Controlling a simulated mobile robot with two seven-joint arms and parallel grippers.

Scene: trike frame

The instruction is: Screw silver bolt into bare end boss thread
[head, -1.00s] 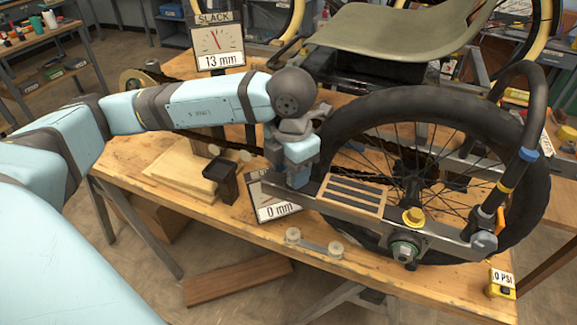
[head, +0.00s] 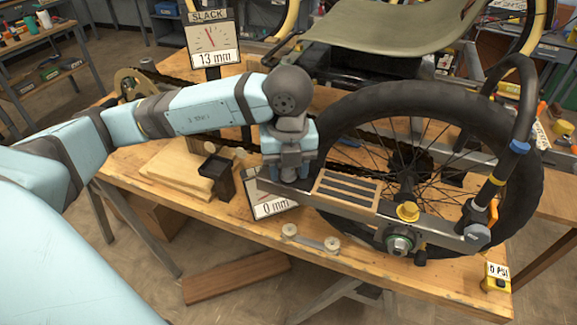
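My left gripper (head: 291,174) points down at the left end of the grey metal frame bar (head: 345,212), in front of the big black-tyred wheel (head: 330,128). Its fingertips are close to or at that bar end, and whether they touch is hard to tell. The end boss and its thread are hidden behind the gripper. I cannot make out a silver bolt; if it is between the fingers, the gripper covers it. A hub nut (head: 399,243) and a yellow knob (head: 408,211) sit at the bar's right part. My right gripper is not in view.
A small link with two round ends (head: 310,240) lies on the wooden bench (head: 245,232).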

